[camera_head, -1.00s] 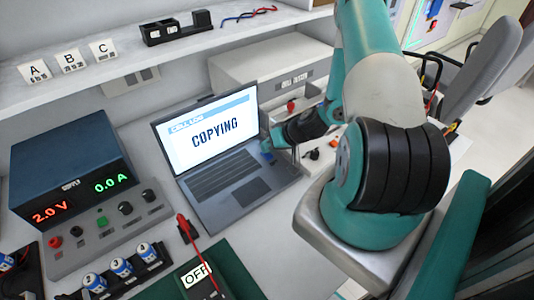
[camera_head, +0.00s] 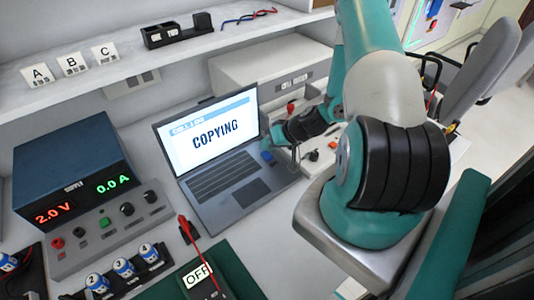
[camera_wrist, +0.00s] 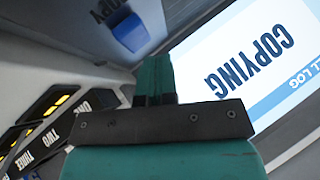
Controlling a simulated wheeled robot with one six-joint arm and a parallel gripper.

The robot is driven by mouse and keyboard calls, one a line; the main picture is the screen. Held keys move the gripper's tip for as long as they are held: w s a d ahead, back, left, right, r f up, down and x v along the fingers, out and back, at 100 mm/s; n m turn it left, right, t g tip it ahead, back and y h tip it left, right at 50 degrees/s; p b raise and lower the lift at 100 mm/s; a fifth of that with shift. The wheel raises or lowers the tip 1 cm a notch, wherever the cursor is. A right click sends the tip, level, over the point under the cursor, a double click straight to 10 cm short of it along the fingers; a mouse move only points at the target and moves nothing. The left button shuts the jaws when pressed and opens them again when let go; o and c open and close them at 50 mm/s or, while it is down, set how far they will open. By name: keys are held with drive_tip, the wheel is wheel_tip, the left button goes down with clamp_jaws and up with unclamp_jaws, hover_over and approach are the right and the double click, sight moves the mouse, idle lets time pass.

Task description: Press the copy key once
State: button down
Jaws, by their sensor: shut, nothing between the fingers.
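The copy key is a blue block (camera_head: 267,157) at the right edge of the laptop. In the wrist view the blue key (camera_wrist: 130,33) sits on a pale surface beside a printed word COPY, beyond my fingertips and a little left. My gripper (camera_wrist: 154,65) is shut and empty, with a gap in the picture between its tip and the key. In the head view my wrist hangs above and right of the key, and the fingertips are hard to make out. The laptop screen (camera_head: 215,132) reads COPYING, and so does the screen in the wrist view (camera_wrist: 250,55).
A power supply (camera_head: 72,170) showing 2.0 V and 0.0 A stands left of the laptop. Numbered cells (camera_head: 122,267) and a meter marked OFF (camera_head: 205,282) lie in front. A grey cell tester box (camera_head: 265,70) stands behind. In the wrist view, slots labelled ONE, TWO, THREE (camera_wrist: 55,125) are at left.

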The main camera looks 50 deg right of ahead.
sight(268, 153)
drive_tip(key=shift+r, duration=0.1)
wheel_tip(268, 153, up, 5)
drive_tip(key=p, duration=0.3)
drive_tip(key=shift+p, duration=0.3)
idle(0.6)
drive_tip(key=w+a+r+n+g+y, duration=0.15)
drive_tip(key=a+r+n+g, duration=0.45)
drive_tip(key=a+r, duration=1.3)
drive_tip(key=s+a+r+n, duration=0.1)
drive_tip(key=s+a+r, duration=0.2)
drive_tip(key=s, duration=0.3)
drive_tip(key=s+a+r+n+g+h, duration=0.1)
drive_tip(key=s+a+r+n, duration=0.1)
drive_tip(key=s+a+r, duration=0.2)
drive_tip(key=s+a+r+n+g, duration=0.1)
drive_tip(key=s+a+r, duration=0.3)
drive_tip(key=s, duration=0.5)
drive_tip(key=shift+r+n, duration=0.4)
drive_tip(key=shift+r, duration=0.45)
